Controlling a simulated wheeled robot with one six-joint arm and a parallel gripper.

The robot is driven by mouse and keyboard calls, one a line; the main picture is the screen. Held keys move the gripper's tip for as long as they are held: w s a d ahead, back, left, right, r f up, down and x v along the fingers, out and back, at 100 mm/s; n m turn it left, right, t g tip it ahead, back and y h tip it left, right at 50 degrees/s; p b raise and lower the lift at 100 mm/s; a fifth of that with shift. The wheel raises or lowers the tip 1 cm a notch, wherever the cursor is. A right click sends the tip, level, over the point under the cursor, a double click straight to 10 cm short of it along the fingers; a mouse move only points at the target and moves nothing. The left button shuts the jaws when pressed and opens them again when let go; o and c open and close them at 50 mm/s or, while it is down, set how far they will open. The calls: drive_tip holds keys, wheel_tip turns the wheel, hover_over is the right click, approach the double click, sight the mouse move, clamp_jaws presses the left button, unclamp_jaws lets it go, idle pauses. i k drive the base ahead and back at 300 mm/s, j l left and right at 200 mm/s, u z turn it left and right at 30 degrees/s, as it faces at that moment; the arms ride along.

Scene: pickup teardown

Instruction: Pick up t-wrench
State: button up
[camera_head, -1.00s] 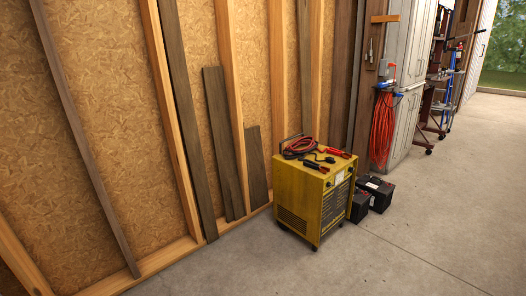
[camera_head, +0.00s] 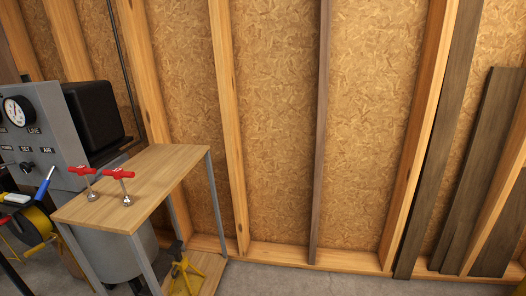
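Two T-shaped tools with red handles and metal shafts stand upright on a small wooden-topped table at the left. The left T-wrench (camera_head: 82,171) is nearer the table's left edge. The right T-wrench (camera_head: 119,174) stands just beside it. I cannot tell which of the two the task means. The table top (camera_head: 160,172) is otherwise bare. My gripper is not in view, so its state does not show.
A grey machine with a round gauge (camera_head: 18,111) and a black box (camera_head: 96,114) stand left of the table. Dark planks (camera_head: 484,160) lean on the studded wall at right. Some concrete floor (camera_head: 275,280) is clear.

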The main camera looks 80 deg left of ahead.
sight(82, 170)
drive_tip(key=u, duration=3.45)
